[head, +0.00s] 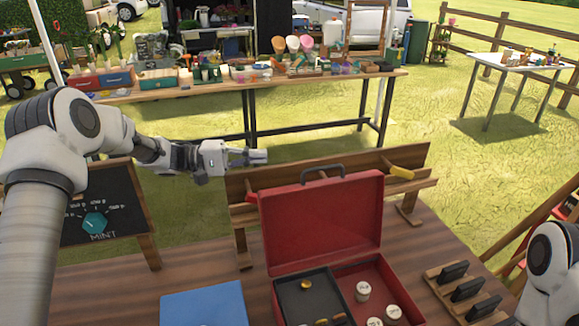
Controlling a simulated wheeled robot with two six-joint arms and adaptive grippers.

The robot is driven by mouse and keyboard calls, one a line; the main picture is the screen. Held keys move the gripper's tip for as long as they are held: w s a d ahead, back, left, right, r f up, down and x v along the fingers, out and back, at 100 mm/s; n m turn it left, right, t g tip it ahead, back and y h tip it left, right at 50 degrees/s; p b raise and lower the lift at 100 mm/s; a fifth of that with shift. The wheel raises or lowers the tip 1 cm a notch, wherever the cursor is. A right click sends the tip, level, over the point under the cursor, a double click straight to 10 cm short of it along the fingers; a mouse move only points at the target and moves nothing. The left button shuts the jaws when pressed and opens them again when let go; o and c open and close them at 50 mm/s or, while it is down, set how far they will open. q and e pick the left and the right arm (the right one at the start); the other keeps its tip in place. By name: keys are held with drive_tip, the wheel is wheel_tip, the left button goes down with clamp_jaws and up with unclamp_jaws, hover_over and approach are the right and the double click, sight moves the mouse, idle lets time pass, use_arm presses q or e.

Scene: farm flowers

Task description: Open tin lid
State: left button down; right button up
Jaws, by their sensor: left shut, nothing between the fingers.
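A red tin box (389,274) stands on the wooden table at the lower middle. Its red lid (325,222) is raised upright at the back, with a dark handle (322,172) on its top edge. Inside are a dark tray (300,290) with small gold pieces and several white-topped round pieces. My left gripper (260,157) is above and left of the lid, apart from it, with its fingers together and nothing held. Only part of my right arm shows at the lower right edge; its gripper is out of view.
A wooden rack (245,215) stands behind the lid, with a yellow item (401,172) on it. A blue flat item (203,304) lies left of the box. A chalkboard (100,207) is at left; a wooden holder (450,284) with dark blocks is at right.

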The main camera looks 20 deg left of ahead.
use_arm(q)
drive_tip(key=s+d+r+p, duration=0.1)
drive_tip(key=d+p, duration=0.3)
drive_tip(key=d, duration=0.8)
drive_tip(key=shift+d, duration=0.35)
use_arm(e)
drive_tip(key=r, duration=0.2)
drive_tip(key=s+r, duration=0.1)
drive_tip(key=r, duration=0.1)
drive_tip(key=shift+d, duration=0.3)
use_arm(q)
drive_tip(key=shift+d, duration=0.15)
use_arm(e)
drive_tip(key=shift+w+d, duration=0.1)
